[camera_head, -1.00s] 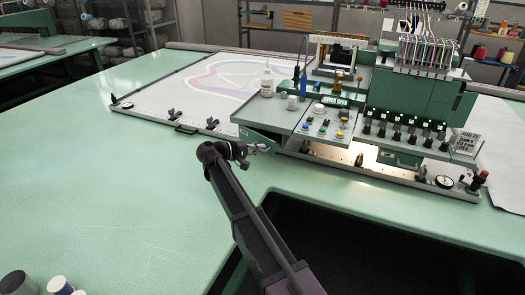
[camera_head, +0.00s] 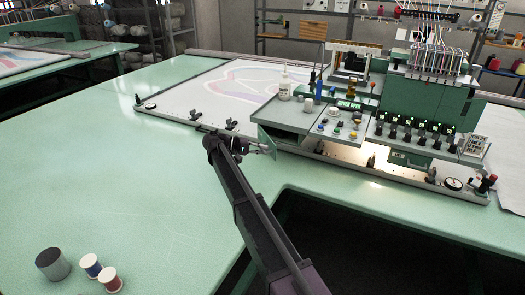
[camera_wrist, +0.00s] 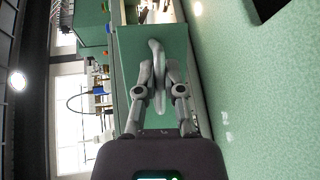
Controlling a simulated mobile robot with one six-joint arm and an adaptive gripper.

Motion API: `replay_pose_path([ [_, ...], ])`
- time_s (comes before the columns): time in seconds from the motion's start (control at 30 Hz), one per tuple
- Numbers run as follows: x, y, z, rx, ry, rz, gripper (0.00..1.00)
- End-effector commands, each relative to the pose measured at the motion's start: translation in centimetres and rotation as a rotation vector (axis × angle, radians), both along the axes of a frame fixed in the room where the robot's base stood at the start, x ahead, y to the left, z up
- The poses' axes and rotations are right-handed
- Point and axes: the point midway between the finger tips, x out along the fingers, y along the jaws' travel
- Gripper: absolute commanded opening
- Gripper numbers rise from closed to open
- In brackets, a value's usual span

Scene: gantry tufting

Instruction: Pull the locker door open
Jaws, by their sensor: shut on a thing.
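The locker door is a small green panel (camera_head: 267,141) at the lower left corner of the machine's console in the head view. It stands swung out from the console's front, seen at a steep angle. In the wrist view the door (camera_wrist: 187,44) fills the upper middle, with a grey curved handle (camera_wrist: 155,50) on its face. My gripper (camera_wrist: 159,82) is shut on this handle, one finger on each side. In the head view my gripper (camera_head: 256,147) reaches the door from the left, and its fingertips are hard to make out.
The green tabletop (camera_head: 110,190) is wide and clear on the left. A grey cylinder (camera_head: 53,265) and two thread spools (camera_head: 100,272) stand at its near left. The control console (camera_head: 305,120) and tufting machine (camera_head: 425,105) rise right of the door. The table has a dark cut-out below them.

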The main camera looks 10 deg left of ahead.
Motion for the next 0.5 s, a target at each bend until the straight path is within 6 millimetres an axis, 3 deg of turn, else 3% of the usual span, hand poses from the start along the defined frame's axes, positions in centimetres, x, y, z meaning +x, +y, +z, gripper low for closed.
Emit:
replay_pose_path([
  [0.27, 0.9, -1.2, 0.2, -0.005, -0.005, -0.009, 0.0],
  [0.3, 0.9, -1.3, 0.2, -0.005, -0.004, -0.01, 0.2],
  [0.4, 0.9, -1.4, 0.1, -0.003, -0.004, -0.012, 0.47],
  [0.5, 0.9, -1.5, 0.1, -0.003, -0.003, -0.014, 0.47],
])
